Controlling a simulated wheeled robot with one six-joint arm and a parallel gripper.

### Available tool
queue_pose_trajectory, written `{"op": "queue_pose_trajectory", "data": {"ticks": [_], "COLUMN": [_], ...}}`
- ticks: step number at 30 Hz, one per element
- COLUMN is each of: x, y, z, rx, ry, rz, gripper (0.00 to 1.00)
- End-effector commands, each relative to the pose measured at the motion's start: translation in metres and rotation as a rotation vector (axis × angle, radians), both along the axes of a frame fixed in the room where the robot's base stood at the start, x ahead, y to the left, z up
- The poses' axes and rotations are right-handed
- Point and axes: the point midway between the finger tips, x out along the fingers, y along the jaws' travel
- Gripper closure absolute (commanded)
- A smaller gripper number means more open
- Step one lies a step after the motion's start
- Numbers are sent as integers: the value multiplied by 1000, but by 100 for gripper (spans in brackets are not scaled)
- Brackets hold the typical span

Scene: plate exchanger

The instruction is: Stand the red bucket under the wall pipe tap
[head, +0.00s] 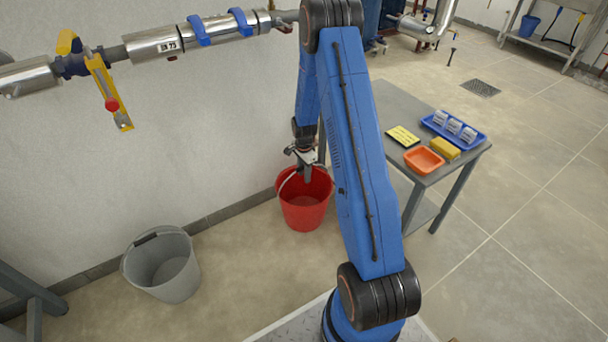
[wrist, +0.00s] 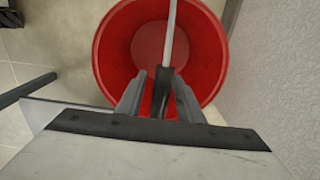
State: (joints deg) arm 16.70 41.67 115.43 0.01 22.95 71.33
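The red bucket (head: 304,214) stands upright near the wall, left of the grey table in the head view. Its inside fills much of the wrist view (wrist: 112,60) and looks empty. Its handle is raised. My gripper (head: 305,170) is above the bucket, and its two fingers (wrist: 162,88) are closed around the handle's dark grip. I cannot tell whether the bucket's base touches the floor. A pipe runs along the wall with a blue-bodied valve (head: 74,64) and yellow handles at upper left. A small fitting (head: 282,25) shows at its right; I cannot tell which is the tap.
A grey bucket (head: 163,268) stands on the floor at left, by the wall. A grey table (head: 392,105) to the right holds an orange tray (head: 424,160), a blue tray (head: 437,127) and a yellow block (head: 446,148). Floor between the buckets is clear.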

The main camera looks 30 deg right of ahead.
Motion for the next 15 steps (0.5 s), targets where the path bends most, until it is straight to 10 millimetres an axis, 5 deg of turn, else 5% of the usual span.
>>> {"op": "queue_pose_trajectory", "data": {"ticks": [15], "x": [1], "y": [0], "z": [66], "rx": [-1], "ry": [-2], "rz": [0], "gripper": [66]}}
